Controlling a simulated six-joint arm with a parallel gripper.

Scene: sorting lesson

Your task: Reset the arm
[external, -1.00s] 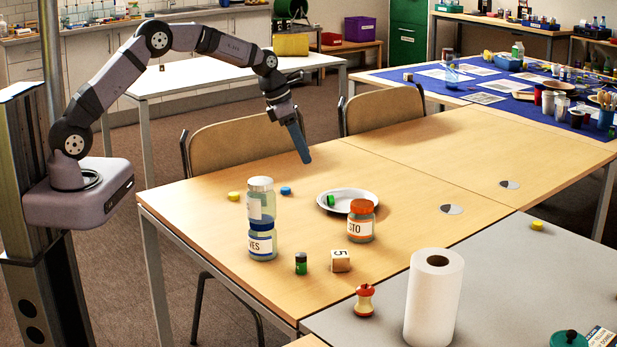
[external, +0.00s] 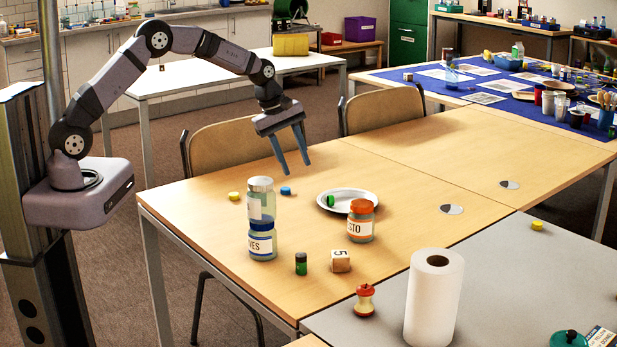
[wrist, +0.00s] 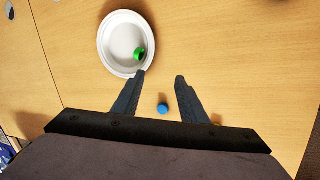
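My gripper (external: 294,170) hangs above the far part of the wooden table (external: 410,160), its two fingers pointing down and apart with nothing between them. It also shows in the wrist view (wrist: 162,76), open and empty. Below it lies a small blue cap (external: 286,190), which shows between the fingers in the wrist view (wrist: 163,107). A white plate (external: 368,194) with a green piece (external: 331,200) on it is to the right of the gripper. The gripper touches none of these.
Stacked jars (external: 262,225), an orange-lidded jar (external: 361,222), a green-and-black bottle (external: 301,264) and a number block (external: 340,261) stand nearer the camera. A yellow cap (external: 234,196) lies at left. A paper roll (external: 434,298) and an apple core (external: 364,300) are on the front side.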

